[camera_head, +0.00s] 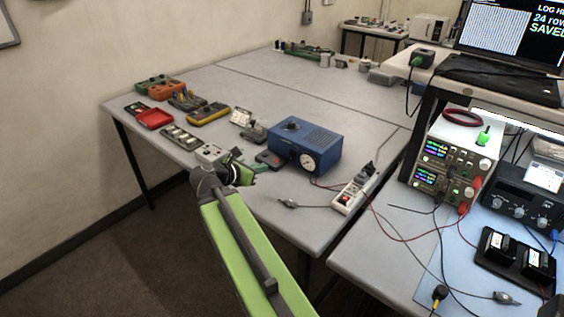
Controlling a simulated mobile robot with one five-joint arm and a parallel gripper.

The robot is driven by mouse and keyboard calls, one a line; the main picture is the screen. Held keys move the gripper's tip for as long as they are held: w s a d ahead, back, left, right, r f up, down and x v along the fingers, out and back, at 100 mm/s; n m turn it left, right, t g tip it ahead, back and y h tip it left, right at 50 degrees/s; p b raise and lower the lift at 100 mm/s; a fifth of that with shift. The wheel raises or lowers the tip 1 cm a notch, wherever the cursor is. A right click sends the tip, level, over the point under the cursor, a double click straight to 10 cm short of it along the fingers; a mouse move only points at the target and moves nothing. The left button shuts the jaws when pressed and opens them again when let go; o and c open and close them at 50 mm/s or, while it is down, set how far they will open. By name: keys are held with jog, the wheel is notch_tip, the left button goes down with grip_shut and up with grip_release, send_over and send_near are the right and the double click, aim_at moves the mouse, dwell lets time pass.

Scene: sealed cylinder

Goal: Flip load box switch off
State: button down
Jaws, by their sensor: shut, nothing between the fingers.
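A blue box (305,145) with a knob on top and a round white gauge on its front stands on the grey table. A small light grey box (211,153) sits to its left, beside my wrist. No label is readable, so I cannot tell which one is the load box, and I cannot make out its switch. My gripper (251,176) is low over the table's front part, left of the blue box and apart from it. It is shut and empty. My wrist and forearm hide part of the table edge.
A yellow multimeter (208,114), a red tray (155,118) and several small devices crowd the left side. A white power strip (355,192) with cables lies to the right of the blue box. The table's back middle (270,90) is clear. Stacked instruments (455,160) stand on the right bench.

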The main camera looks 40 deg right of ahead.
jog(key=shift+w+d+f, duration=0.1)
jog(key=shift+w, duration=0.05)
jog(key=b, duration=0.5)
send_near(291, 157)
jog(key=f, duration=0.3)
jog(key=d+f, duration=0.1)
jog(key=shift+w+d+f, duration=0.1)
jog(key=shift+w+f, duration=0.05)
jog(key=shift+w, duration=0.2)
jog(key=d, duration=0.4)
jog(key=shift+w+d+f, duration=0.1)
jog(key=shift+d+f, duration=0.05)
jog(key=shift+d, duration=0.05)
